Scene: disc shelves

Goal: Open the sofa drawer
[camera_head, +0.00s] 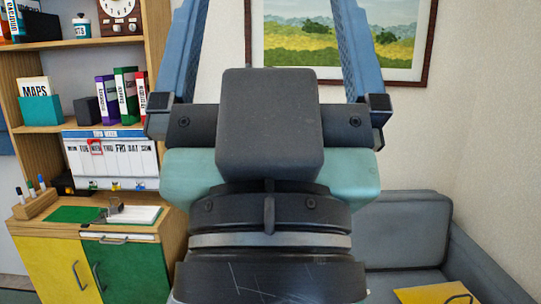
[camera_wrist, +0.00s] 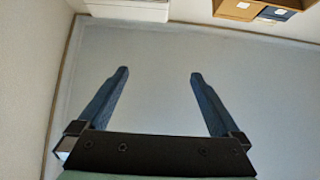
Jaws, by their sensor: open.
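A grey sofa (camera_head: 405,230) stands at the lower right of the head view, partly hidden behind my arm. A yellow panel with a dark metal handle (camera_head: 459,298) shows at the sofa's front, cut off by the bottom edge. I cannot tell whether this panel is the sofa drawer. My gripper (camera_head: 270,12) is raised close in front of the head camera, its blue fingers pointing up, wide apart and empty. It also shows open in the wrist view (camera_wrist: 158,76), well away from the sofa, with a plain pale surface beyond the fingers.
A wooden shelf (camera_head: 72,43) with binders and a clock stands at the left. Below it is a cabinet with a yellow door (camera_head: 55,268) and a green door (camera_head: 127,270). A framed landscape picture (camera_head: 405,45) hangs on the wall behind my gripper.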

